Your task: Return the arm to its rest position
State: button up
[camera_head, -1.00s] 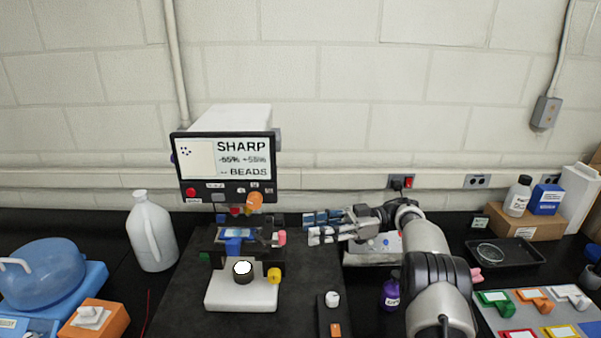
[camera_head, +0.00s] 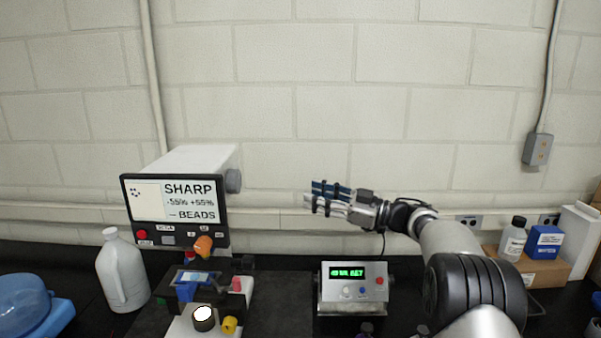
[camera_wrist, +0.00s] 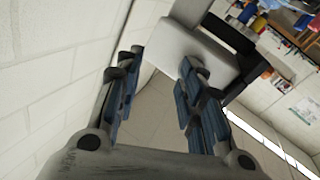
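My arm reaches in from the lower right in the head view, with my gripper (camera_head: 312,197) raised in front of the white block wall and pointing left. The gripper is above and to the left of a grey box with a green display (camera_head: 348,290). In the wrist view the two blue-padded fingers of my gripper (camera_wrist: 160,68) stand apart with nothing held between them. The wrist view is tilted and shows the wall and the white monitor casing (camera_wrist: 195,52) beyond the fingers.
The SHARP monitor (camera_head: 175,210) stands left of my gripper, above a microscope-like stage (camera_head: 200,285). A white jug (camera_head: 122,275) is further left. Bottles and a blue box (camera_head: 545,242) sit on a cardboard box (camera_head: 535,268) at the right. The air around my gripper looks clear.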

jog(key=d+r+m+t+h+b, duration=0.1)
jog(key=d+r+m+t+h, duration=0.3)
jog(key=r, duration=0.3)
jog(key=d+r+m+t+h, duration=0.2)
jog(key=r+m+t+h, duration=0.25)
jog(key=r+t, duration=0.2)
jog(key=s+d+f+m+g+h+b, duration=0.1)
jog(key=s+d+f+m+h, duration=0.1)
jog(key=s+d+m+h, duration=0.55)
jog(key=s+a+f+g, duration=0.1)
jog(key=s+f+g, duration=0.3)
jog(key=s+f, duration=0.4)
jog(key=s+a+f+g+h+b, duration=0.1)
jog(key=s+f+g, duration=0.3)
jog(key=s+f, duration=0.5)
jog(key=s+a+f+g, duration=0.2)
jog(key=s+f, duration=0.7)
jog(key=s, duration=1.6)
jog(key=shift+a+g+h+b, duration=0.25)
jog(key=shift+g+h+b, duration=0.1)
jog(key=shift+g, duration=0.7)
jog(key=shift+w+f, duration=0.1)
